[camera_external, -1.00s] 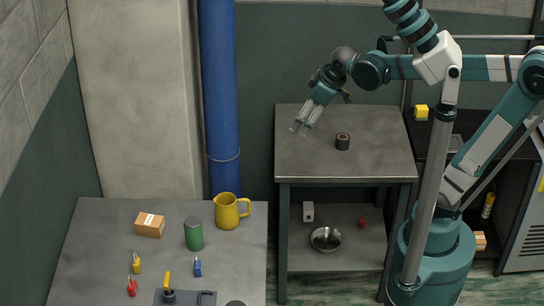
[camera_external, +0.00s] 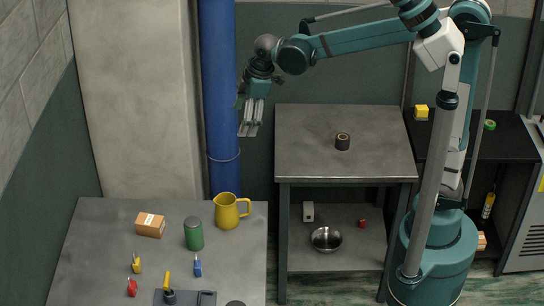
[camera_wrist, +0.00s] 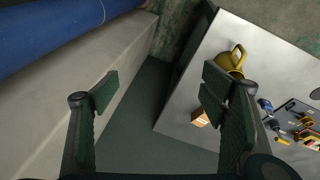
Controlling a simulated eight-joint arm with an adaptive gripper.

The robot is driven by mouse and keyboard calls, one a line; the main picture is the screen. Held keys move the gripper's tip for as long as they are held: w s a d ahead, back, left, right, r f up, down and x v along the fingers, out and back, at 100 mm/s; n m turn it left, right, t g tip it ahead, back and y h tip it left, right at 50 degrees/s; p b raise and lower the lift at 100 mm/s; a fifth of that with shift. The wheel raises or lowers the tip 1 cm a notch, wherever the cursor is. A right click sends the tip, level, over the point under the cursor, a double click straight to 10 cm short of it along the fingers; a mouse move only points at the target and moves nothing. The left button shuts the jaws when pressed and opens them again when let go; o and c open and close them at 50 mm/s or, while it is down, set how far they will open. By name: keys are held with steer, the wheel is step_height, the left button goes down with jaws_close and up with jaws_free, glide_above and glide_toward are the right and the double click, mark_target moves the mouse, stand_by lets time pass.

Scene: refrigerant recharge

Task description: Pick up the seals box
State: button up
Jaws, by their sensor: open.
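A small orange-brown cardboard box (camera_external: 150,225) with a white label lies on the left table; it is the likeliest seals box, though its label is too small to read. It also shows in the wrist view (camera_wrist: 200,117), partly hidden behind my right finger. My gripper (camera_external: 248,131) is open and empty, pointing down in front of the blue pipe. It is well above the left table, up and to the right of the box. In the wrist view the two fingers of my gripper (camera_wrist: 160,90) are spread wide with nothing between them.
The left table (camera_external: 100,250) also holds a yellow jug (camera_external: 227,212), a green can (camera_external: 193,234), small red, yellow and blue items and a dark tray. The blue pipe (camera_external: 220,100) stands behind its right corner. The workbench (camera_external: 300,150) carries a dark roll (camera_external: 342,141).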

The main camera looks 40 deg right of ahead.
steer(key=w+a+f+n+p, duration=0.1)
steer(key=w+a+f+n, duration=0.2)
steer(key=a, duration=0.6)
steer(key=n+g+h+p, duration=0.1)
steer(key=n+g+p, duration=0.3)
steer(key=n, duration=0.5)
glide_above(149, 219)
steer(key=d+p, duration=0.1)
steer(key=shift+t, duration=0.4)
steer(key=f, duration=1.4)
steer(key=shift+w+f, duration=0.2)
steer(key=shift+f, duration=0.2)
steer(key=shift+s+a+f, duration=0.15)
steer(key=shift+a+f, duration=0.3)
steer(key=shift+f, duration=0.1)
steer(key=shift+f, duration=1.15)
steer(key=shift+f, duration=0.15)
